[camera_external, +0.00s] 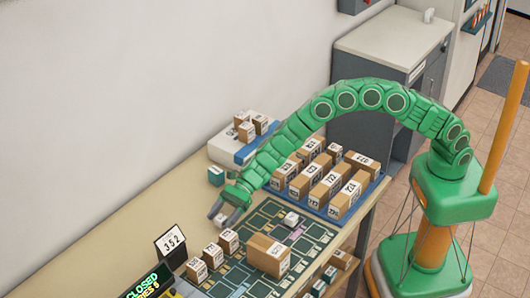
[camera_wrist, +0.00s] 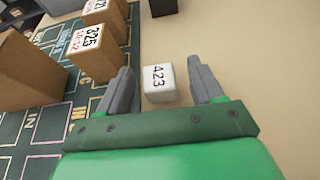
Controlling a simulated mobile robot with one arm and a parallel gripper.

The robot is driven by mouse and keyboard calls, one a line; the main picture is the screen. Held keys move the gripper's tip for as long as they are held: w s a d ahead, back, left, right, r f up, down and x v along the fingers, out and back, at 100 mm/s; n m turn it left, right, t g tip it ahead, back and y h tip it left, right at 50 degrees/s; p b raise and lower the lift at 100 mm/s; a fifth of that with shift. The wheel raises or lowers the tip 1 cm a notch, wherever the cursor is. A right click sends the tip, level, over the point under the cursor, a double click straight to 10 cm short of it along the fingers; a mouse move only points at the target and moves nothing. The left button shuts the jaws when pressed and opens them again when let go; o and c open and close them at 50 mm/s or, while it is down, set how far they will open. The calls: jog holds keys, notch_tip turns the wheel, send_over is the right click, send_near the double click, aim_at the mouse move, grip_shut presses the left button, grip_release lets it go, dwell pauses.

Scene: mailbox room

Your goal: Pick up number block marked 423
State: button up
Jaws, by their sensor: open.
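The small white number block marked 423 (camera_wrist: 159,79) sits on the bare beige tabletop in the wrist view, just beside the dark green mat. My gripper (camera_wrist: 159,67) is open, with one grey finger on each side of the block in that view. A gap shows between the block and each finger, and neither appears to touch it. I cannot tell how far the fingertips are above the tabletop. In the external view my gripper (camera_external: 226,214) reaches down over the table near the mat's far left edge. Block 423 cannot be made out clearly there.
The green mat (camera_wrist: 60,128) lies left of block 423, with cardboard boxes, including one marked 325 (camera_wrist: 95,48). Another white block (camera_external: 291,219) sits on the mat. A blue tray (camera_external: 376,184) holds several boxes. A 352 sign (camera_external: 171,241) stands front left.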

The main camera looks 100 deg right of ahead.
jog(key=shift+w+a+f, duration=0.15)
jog(key=shift+w+a, duration=0.1)
jog(key=shift+c, duration=0.2)
jog(key=c, duration=1)
